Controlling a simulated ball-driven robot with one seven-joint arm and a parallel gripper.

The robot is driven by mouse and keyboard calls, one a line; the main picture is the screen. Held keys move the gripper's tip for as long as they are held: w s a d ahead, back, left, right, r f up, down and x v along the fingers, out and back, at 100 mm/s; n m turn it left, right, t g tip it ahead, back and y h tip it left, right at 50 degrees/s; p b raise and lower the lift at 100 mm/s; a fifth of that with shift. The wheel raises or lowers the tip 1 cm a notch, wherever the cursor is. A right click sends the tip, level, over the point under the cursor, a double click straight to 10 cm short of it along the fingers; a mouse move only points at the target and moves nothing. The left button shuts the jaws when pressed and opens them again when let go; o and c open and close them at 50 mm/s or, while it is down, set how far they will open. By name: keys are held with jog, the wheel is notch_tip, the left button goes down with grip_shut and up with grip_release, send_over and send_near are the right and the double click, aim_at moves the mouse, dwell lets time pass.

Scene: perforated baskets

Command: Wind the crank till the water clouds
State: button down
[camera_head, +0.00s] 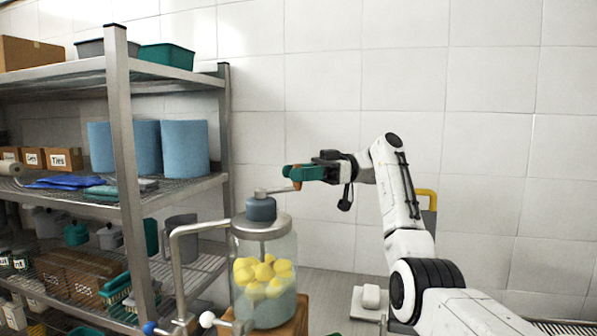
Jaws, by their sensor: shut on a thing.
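A clear jar (263,254) with a metal lid stands on a wooden block (297,318). Yellow lumps (262,271), perhaps peeled potatoes, fill its middle. The water (263,309) in its lower part looks pale grey-blue and hazy. A grey-blue hub (260,208) sits on the lid, and a metal crank arm (275,191) reaches right from it to a small orange-brown handle (297,185). My gripper (295,174), with green fingers, comes in from the right and is shut on the crank handle, above the jar's right side. The fingers hide part of the handle.
A bent metal tap (178,262) with blue and white knobs stands close at the jar's left. Loaded metal shelves (130,180) fill the left. A white soap-like block (371,296) lies right of the jar. A tiled wall is behind.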

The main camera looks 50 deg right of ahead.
jog(key=shift+w+f+n+g+y, duration=0.4)
jog(key=shift+w+f+n+g, duration=0.15)
jog(key=shift+g, duration=0.25)
jog(key=c, duration=1.3)
grip_release()
jog(key=shift+c, duration=0.2)
jog(key=o, duration=0.3)
jog(key=shift+w+a, duration=0.2)
jog(key=shift+o, duration=0.4)
jog(key=shift+s+d+r, duration=0.15)
jog(key=shift+r, duration=0.05)
jog(key=shift+r, duration=1.6)
jog(key=shift+s+r, duration=0.15)
jog(key=shift+s, duration=0.1)
jog(key=s+a+r+b, duration=0.4)
jog(key=s+r, duration=0.5)
jog(key=s, duration=0.3)
jog(key=shift+s+a+r+b, duration=0.2)
jog(key=shift+s+a+b, duration=0.1)
jog(key=shift+a, duration=0.25)
